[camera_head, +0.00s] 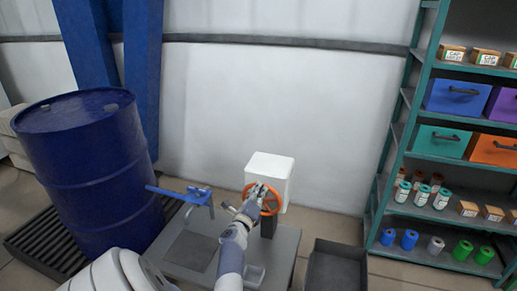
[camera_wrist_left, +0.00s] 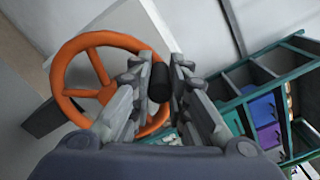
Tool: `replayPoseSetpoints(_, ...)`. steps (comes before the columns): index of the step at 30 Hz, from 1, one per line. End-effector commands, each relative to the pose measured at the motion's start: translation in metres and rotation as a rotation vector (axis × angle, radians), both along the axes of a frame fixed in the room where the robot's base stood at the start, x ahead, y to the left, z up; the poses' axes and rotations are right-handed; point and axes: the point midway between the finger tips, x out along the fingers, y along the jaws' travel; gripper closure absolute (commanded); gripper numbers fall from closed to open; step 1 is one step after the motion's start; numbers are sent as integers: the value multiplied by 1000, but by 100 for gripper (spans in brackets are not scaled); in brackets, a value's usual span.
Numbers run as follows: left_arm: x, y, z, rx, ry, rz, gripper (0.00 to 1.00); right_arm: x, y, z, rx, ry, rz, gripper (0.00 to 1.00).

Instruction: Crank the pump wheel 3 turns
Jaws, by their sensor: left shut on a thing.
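The orange pump wheel (camera_head: 264,200) is upright on the front of a white box-shaped pump (camera_head: 270,172), over the grey bench. In the left wrist view the wheel (camera_wrist_left: 70,60) fills the left side, with its spokes showing. My left gripper (camera_head: 262,190) is at the wheel, its fingers covering part of the rim. In the left wrist view the left gripper (camera_wrist_left: 158,85) is shut on the wheel's dark crank handle (camera_wrist_left: 159,82), beside the rim. My right gripper is not in view.
A blue drum (camera_head: 85,165) stands on a dark slatted pallet at the left. A dark open bin (camera_head: 336,262) stands right of the bench. A green shelf rack (camera_head: 384,190) fills the right side.

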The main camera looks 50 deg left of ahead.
Motion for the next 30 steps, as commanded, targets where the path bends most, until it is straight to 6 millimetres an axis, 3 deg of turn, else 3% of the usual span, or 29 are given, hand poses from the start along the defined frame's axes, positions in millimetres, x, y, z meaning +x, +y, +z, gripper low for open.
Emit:
replayPoseSetpoints(1, 0, 2, 4, 6, -4, 3, 78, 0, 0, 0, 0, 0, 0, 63)
replayPoseSetpoints(3, 0, 2, 4, 6, -4, 3, 62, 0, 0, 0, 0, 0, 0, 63)
replayPoseSetpoints(17, -7, -3, 0, 3, 3, 1, 62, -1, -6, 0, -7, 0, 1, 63)
replayPoseSetpoints(30, -72, -43, 0, 4, 2, 2, 62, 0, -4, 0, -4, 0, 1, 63)
